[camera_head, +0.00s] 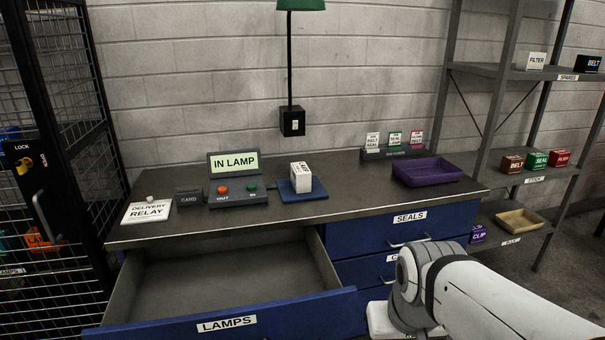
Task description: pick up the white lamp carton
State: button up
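A small white carton (301,177) with dark lettering stands upright on a blue pad (317,190) on the workbench; its print is too small to read surely. My arm comes in from the lower right, with its wrist in front of the blue drawers. My gripper's fingers do not show, so whether they are open or shut is hidden. No part of my arm touches the carton.
The LAMPS drawer (220,322) is pulled out, its visible floor bare. A console (234,163) reads IN LAMP. A purple tray (427,172) and a card rack (392,153) stand right of the carton. A lamp post (290,70) rises behind. Shelves (520,72) stand right.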

aim_at(301, 176)
jog(key=i, duration=1.35)
jog(key=u, duration=0.05)
